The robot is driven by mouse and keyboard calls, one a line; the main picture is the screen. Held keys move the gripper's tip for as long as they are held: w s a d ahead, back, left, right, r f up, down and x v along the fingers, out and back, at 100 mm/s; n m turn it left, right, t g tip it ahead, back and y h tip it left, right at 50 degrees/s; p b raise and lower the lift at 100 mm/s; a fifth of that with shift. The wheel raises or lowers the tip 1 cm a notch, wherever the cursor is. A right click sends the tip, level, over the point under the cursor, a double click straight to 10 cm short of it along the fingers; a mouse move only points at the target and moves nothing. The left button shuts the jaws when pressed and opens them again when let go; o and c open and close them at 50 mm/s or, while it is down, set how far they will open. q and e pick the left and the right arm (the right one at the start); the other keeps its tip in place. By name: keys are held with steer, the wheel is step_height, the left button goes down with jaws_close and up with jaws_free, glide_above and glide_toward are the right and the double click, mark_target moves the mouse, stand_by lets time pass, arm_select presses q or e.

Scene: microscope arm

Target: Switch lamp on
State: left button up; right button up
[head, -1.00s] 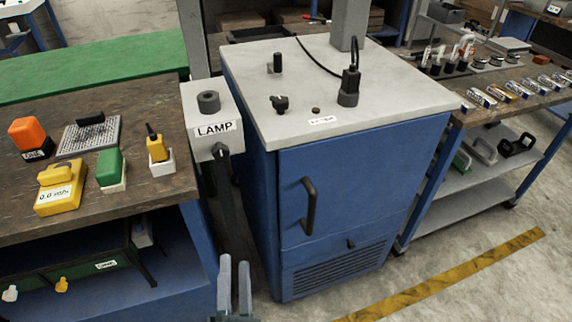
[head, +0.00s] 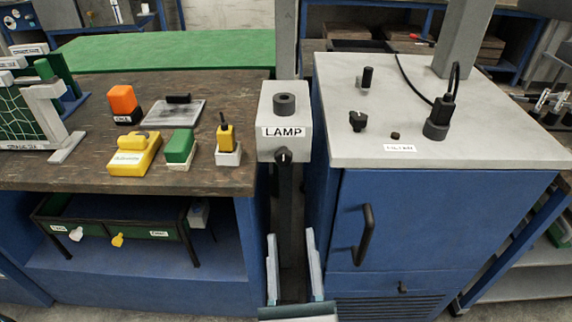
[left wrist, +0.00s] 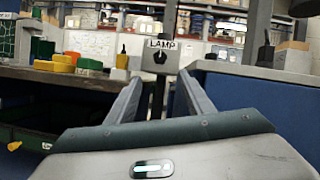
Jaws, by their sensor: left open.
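The lamp box (head: 284,115) is a light grey box labelled LAMP, on a post between the wooden bench and the blue cabinet. A dark round knob (head: 285,104) sits on its top, and a small black switch (head: 284,156) is on its front below the label. The lamp box also shows in the left wrist view (left wrist: 160,55), ahead of the fingers. My left gripper (head: 290,245) is open and empty, below and in front of the lamp box, with its fingers apart and pointing toward it. My right gripper is not in view.
The blue cabinet (head: 420,220) with a black handle stands close on the right. The wooden bench (head: 60,175) on the left carries an orange block (head: 124,103), a yellow device (head: 135,155) and a green block (head: 180,147). A narrow gap with the post lies between them.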

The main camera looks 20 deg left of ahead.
arm_select(q)
steer(key=p, duration=0.3)
glide_toward(283, 162)
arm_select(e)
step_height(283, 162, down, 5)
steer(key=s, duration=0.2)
arm_select(q)
steer(key=p+x, duration=0.2)
steer(key=x, duration=0.6)
steer(key=shift+s+d+r+p, duration=0.1)
steer(key=shift+r+p, duration=0.05)
steer(key=shift+p, duration=0.15)
steer(key=shift+w+a+r, duration=0.15)
steer(key=shift+w+a, duration=0.1)
steer(key=shift+w, duration=0.3)
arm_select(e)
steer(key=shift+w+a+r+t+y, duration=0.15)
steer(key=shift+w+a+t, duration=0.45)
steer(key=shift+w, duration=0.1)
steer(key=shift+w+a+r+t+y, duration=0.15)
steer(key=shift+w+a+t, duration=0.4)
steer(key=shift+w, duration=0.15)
arm_select(q)
steer(key=c, duration=1.1)
steer(key=shift+o, duration=0.2)
